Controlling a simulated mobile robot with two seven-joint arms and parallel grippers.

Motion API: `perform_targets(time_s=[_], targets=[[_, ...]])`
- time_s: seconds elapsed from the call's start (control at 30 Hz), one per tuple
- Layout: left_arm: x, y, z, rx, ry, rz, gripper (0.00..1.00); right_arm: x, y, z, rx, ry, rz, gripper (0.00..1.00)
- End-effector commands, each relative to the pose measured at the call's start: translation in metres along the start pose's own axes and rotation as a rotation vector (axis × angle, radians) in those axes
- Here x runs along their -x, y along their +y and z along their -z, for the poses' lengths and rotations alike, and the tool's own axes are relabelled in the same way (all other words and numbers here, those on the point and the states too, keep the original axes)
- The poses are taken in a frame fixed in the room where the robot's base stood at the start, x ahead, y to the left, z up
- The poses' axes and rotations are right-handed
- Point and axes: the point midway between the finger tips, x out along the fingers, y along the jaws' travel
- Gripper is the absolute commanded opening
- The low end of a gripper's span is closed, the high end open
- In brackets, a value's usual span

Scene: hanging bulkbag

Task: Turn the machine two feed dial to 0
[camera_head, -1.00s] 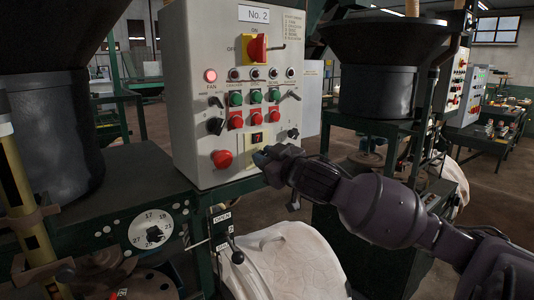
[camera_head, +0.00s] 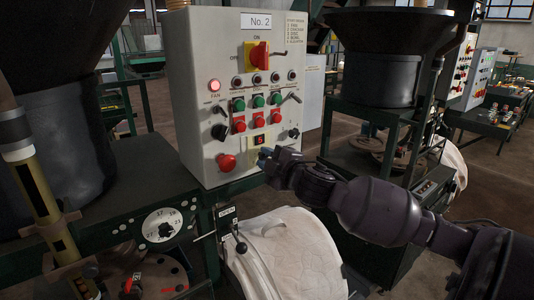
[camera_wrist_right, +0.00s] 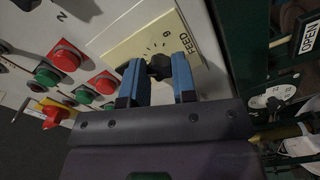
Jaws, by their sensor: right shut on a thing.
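The No. 2 machine panel (camera_head: 210,60) is a light grey box with a No. 2 label at its top. Its feed dial (camera_wrist_right: 160,66) is a small black knob on a cream plate (camera_wrist_right: 140,40) marked FEED with numbers around it. My right gripper (camera_wrist_right: 158,82) has its two blue fingers on either side of the knob and is shut on it. In the head view the right gripper (camera_head: 266,156) is at the panel's lower edge and hides the dial. I cannot read the dial's setting clearly. My left gripper is not in view.
A white numbered dial (camera_head: 162,225) is at lower left. A pale bulk bag (camera_head: 290,255) hangs below.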

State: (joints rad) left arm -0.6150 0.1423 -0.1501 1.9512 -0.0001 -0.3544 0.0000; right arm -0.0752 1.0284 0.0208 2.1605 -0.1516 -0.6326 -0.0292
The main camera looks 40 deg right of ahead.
Motion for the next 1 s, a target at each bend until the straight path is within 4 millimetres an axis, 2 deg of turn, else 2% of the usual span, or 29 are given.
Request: perform_targets(time_s=[1.0], targets=[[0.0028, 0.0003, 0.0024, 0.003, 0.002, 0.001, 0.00, 0.0003, -0.0010, 0.0000, 0.966, 0.002, 0.003, 0.02]])
